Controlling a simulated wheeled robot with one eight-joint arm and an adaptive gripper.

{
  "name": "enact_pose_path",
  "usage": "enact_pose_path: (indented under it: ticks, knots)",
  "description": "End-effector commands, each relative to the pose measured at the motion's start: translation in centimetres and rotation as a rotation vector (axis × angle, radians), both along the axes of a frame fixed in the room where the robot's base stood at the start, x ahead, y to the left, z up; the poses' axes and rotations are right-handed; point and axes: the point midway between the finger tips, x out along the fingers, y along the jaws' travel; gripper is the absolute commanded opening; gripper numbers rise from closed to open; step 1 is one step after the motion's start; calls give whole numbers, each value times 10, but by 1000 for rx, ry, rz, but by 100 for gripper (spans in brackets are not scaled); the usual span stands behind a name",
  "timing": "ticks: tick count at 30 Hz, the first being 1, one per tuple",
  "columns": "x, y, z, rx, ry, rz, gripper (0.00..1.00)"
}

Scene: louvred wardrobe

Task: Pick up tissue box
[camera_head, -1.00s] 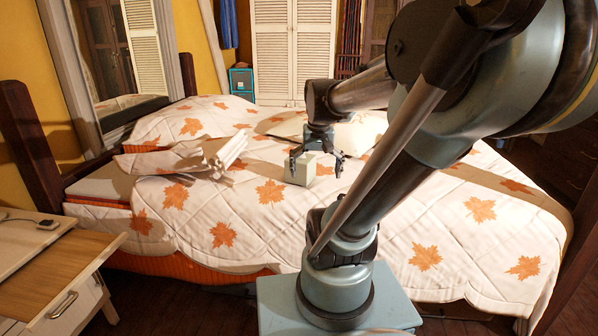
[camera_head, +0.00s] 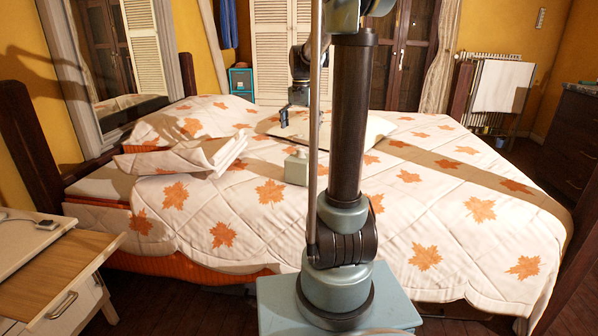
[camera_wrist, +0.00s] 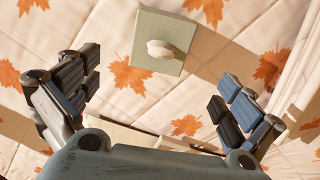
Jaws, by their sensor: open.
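The tissue box (camera_head: 296,168) is a small pale green cube with a white tissue tuft on top. It stands on the bed's leaf-patterned quilt, near the middle, partly hidden by my arm in the head view. In the wrist view the tissue box (camera_wrist: 160,42) shows from above, ahead of and apart from the fingers. My gripper (camera_wrist: 158,95) is open and empty, its two fingers spread wide. In the head view my gripper (camera_head: 300,115) is above and behind the box, partly hidden by my arm's links.
The bed (camera_head: 420,215) carries folded bedding (camera_head: 185,155) on the left and a pale pillow (camera_head: 365,130) behind the box. The louvred wardrobe (camera_head: 278,50) is at the back. The quilt around the box is mostly clear.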

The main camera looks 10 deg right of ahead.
Motion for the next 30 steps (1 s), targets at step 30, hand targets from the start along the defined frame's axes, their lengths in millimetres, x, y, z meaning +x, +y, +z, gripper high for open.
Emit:
enact_pose_path:
  ticks: [30]
  knots:
    - [10,0,-121,0,5,-15,100]
